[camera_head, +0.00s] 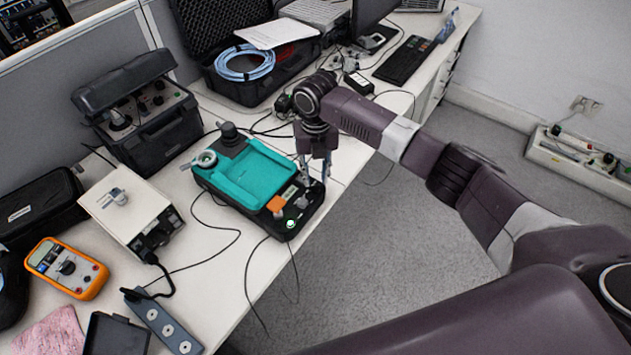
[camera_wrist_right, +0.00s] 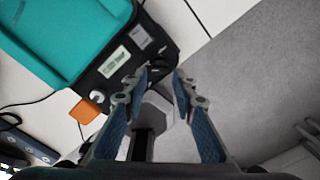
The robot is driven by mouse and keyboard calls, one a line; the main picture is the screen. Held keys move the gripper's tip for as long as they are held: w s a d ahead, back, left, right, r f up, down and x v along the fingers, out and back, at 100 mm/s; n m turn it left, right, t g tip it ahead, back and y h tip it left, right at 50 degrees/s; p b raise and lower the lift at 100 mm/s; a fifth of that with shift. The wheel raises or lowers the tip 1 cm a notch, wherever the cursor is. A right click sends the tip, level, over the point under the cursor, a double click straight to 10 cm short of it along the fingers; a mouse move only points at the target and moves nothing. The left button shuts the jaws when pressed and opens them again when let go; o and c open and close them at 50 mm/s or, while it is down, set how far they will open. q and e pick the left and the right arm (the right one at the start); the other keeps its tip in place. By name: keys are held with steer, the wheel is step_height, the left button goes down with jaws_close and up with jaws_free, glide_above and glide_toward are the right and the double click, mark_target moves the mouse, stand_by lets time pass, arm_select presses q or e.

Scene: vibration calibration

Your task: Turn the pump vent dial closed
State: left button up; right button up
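The teal-and-black pump unit (camera_head: 250,172) lies on the white bench; its corner also fills the upper left of the right wrist view (camera_wrist_right: 60,35). It carries an orange part (camera_head: 277,204) and a green-lit round control (camera_head: 291,223) at its near corner. The orange part also shows in the right wrist view (camera_wrist_right: 85,112), beside a small white knob (camera_wrist_right: 97,97). I cannot tell which control is the vent dial. My right gripper (camera_wrist_right: 160,79) points down at the unit's right edge, fingers apart. A grey block (camera_wrist_right: 155,107) shows between the fingers; contact is unclear. My left gripper is out of view.
A white box (camera_head: 125,203), an orange multimeter (camera_head: 66,267) and a dark case (camera_head: 150,115) stand left of the unit. An open black case (camera_head: 240,90) with blue cable is behind it. Loose cables cross the bench. Grey floor is open to the right.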

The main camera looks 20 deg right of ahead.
mark_target(316, 186)
step_height(316, 186, up, 8)
steer(key=shift+r, duration=0.25)
stand_by(0.5)
